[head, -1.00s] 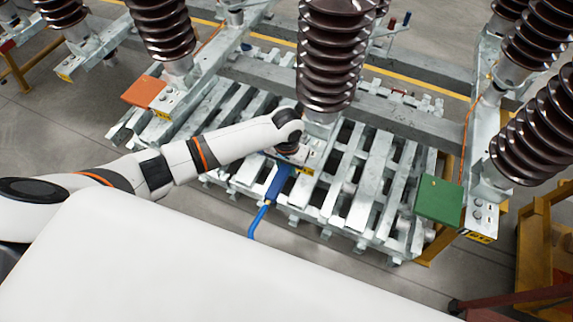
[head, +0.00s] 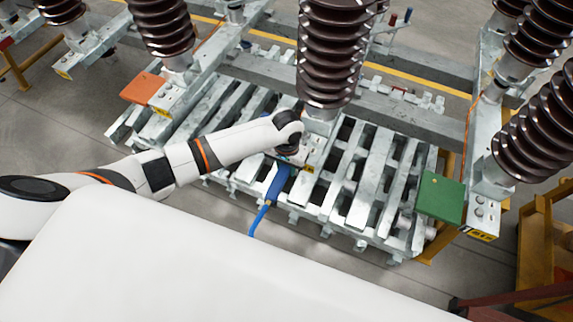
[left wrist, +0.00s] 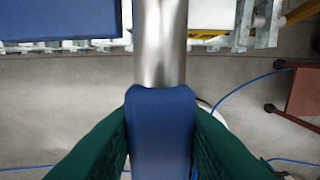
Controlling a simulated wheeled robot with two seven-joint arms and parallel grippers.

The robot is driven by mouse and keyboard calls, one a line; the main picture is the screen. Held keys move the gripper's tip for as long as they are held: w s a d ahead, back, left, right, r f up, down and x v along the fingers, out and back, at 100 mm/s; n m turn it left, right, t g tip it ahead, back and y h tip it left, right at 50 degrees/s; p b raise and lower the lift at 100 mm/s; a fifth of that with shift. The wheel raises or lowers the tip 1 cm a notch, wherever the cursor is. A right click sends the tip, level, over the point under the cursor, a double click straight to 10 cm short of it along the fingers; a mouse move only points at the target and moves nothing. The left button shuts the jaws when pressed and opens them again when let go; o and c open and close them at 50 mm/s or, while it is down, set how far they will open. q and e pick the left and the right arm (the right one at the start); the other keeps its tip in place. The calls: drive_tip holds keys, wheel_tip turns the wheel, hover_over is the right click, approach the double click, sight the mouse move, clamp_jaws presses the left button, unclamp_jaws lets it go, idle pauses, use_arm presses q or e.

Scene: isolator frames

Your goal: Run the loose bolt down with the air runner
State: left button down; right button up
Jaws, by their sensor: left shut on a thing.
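The air runner (head: 278,183) has a blue handle, with a blue hose at its lower end. In the left wrist view its blue handle (left wrist: 162,125) sits between two dark green fingers, and a silver metal barrel (left wrist: 160,42) extends up from it. My left gripper (left wrist: 162,135) is shut on this handle. In the head view my left arm reaches in from the left and ends at the base of the middle insulator, largely hiding the gripper. The loose bolt cannot be made out in either view; the tool's working end is also hidden. My right gripper is not in view.
A brown ribbed insulator (head: 332,55) rises just behind my left wrist. Galvanised slatted steelwork (head: 375,185) lies below. An orange plate (head: 143,88) is at left and a green plate (head: 440,197) at right. The blue hose (head: 258,220) trails toward me. More insulators stand either side.

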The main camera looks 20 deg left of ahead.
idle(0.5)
use_arm(q)
drive_tip(key=shift+f+p, duration=0.3)
drive_tip(key=shift+p, duration=0.6)
idle(2.4)
wheel_tip(320, 180, up, 7)
drive_tip(key=p, duration=0.8)
idle(0.4)
